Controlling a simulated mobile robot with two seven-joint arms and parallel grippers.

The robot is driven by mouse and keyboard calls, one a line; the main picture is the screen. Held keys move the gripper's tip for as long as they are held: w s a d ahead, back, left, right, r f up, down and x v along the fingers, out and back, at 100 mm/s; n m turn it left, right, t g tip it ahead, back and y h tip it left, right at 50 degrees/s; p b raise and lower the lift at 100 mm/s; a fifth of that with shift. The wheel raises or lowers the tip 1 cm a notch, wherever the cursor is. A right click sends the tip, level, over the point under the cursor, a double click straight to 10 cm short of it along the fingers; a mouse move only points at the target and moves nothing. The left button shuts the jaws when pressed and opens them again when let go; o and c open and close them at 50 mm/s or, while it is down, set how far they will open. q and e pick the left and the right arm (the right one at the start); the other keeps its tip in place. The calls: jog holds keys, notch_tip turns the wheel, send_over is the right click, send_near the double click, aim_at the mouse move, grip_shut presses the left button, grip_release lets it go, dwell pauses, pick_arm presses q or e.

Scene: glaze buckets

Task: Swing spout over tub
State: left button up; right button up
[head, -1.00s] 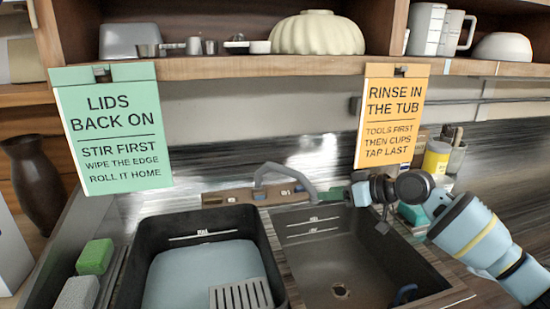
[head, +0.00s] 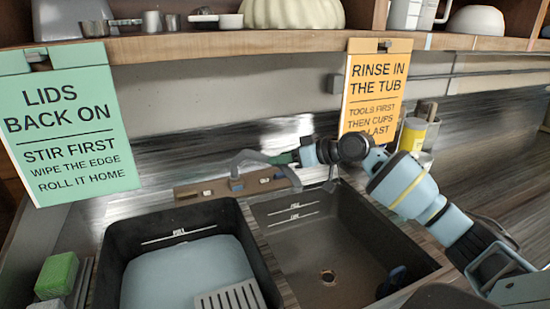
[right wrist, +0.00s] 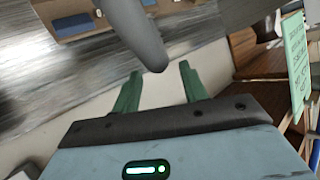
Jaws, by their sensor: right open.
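The grey curved spout (head: 262,158) rises from a base behind the basins, and its tip hangs over the back left of the dark sink basin (head: 360,240). To its left is a black tub (head: 112,268) holding pale blue water. My right gripper (head: 280,158) is open beside the spout, near its upper bend. In the right wrist view, the spout's rounded end (right wrist: 150,50) shows just beyond and between the two green fingers (right wrist: 160,88). I cannot tell whether they touch it. My left gripper is not in view.
A slotted grey rack (head: 230,298) sits in the black tub. A green sponge (head: 57,272) lies at the left. An orange sign (head: 372,90) and a green sign (head: 65,120) hang from the shelf (head: 230,44). A yellow-labelled container (head: 412,135) stands at the back right.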

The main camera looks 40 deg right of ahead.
jog(key=shift+x, duration=1.6)
grip_shut()
